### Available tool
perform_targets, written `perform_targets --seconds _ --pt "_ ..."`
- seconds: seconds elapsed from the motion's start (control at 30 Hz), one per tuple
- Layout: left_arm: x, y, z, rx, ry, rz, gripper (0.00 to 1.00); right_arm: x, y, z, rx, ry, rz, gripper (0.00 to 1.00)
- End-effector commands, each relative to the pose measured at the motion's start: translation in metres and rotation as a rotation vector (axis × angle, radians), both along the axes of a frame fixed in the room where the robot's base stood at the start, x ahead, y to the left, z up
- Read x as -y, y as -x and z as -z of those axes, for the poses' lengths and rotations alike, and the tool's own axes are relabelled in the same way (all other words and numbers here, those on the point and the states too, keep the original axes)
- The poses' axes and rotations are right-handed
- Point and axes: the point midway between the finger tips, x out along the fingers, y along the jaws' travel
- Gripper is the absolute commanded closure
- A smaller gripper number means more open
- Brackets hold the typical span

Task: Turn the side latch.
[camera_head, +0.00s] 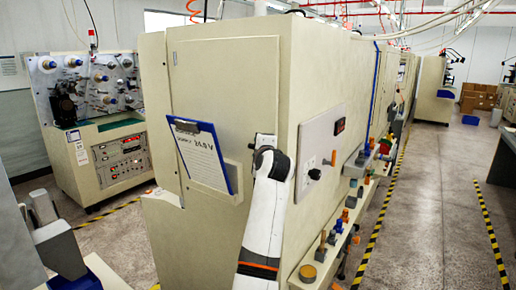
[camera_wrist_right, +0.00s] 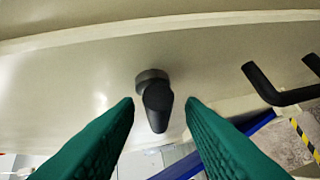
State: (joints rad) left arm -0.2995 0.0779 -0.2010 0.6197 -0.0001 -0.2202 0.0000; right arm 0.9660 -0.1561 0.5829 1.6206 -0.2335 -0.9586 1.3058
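The side latch (camera_wrist_right: 155,98) is a dark round boss with a short lever pointing down in the right wrist view, on a cream panel. My right gripper (camera_wrist_right: 160,108) has two green ribbed fingers, spread apart with the latch lever between them. I see a gap on each side of the lever and no clear contact. In the head view my right arm (camera_head: 266,225) rises in front of the cream cabinet (camera_head: 235,90); its gripper and the latch are hidden there.
A black bent handle (camera_wrist_right: 285,92) stands out from the panel right of the latch. A blue-edged clipboard (camera_head: 203,158) hangs on the cabinet's front. A control panel (camera_head: 320,145) and a ledge with coloured parts are at its right. The marked aisle (camera_head: 430,200) is clear.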

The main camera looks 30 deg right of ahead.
Motion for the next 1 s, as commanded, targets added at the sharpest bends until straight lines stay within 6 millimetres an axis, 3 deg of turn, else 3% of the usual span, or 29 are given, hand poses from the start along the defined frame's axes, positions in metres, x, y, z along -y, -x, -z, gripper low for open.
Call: perform_targets --seconds 0.07,0.27,0.67,1.0 --pt "-0.0009 0.0002 0.0001 -0.001 -0.001 0.001 0.43 -0.0002 0.0002 0.0001 0.000 0.000 0.000 0.67" --pt "-0.0024 0.0003 0.0001 0.000 -0.003 0.001 0.43 -0.0004 0.0002 -0.0001 0.000 0.000 0.000 1.00" --pt "-0.0025 0.0003 0.0001 0.000 -0.003 0.000 0.43 -0.0005 -0.0002 -0.0014 -0.046 0.019 -0.001 1.00" --pt "-0.0026 0.0002 0.0001 0.000 -0.003 0.000 0.43 -0.0008 -0.0013 -0.0047 -0.269 0.110 -0.001 1.00"
